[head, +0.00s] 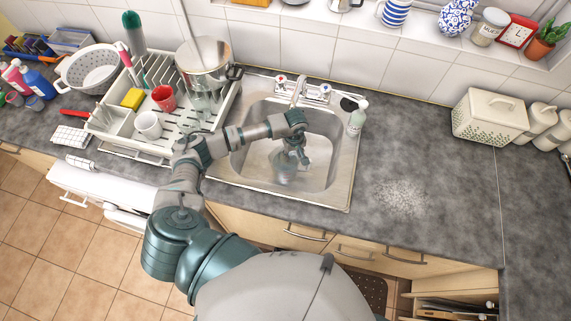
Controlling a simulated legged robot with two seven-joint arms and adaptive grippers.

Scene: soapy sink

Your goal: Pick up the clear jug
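My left arm reaches over the sink (330,180), and my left gripper (298,156) points down into the basin. A clear, bluish see-through object, apparently the clear jug (283,174), sits in the basin just below and left of the gripper. The gripper partly covers it and looks very close to it. I cannot tell whether the fingers touch it or whether they are open or shut. Whitish soapy water lies around the jug. My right gripper is not in view.
A dish rack (118,118) with a red cup (164,98), a white mug (148,125) and a large pot (204,64) stands left of the sink. The faucet (297,92) and a soap bottle (357,117) are at the back. The counter to the right (420,150) is mostly clear.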

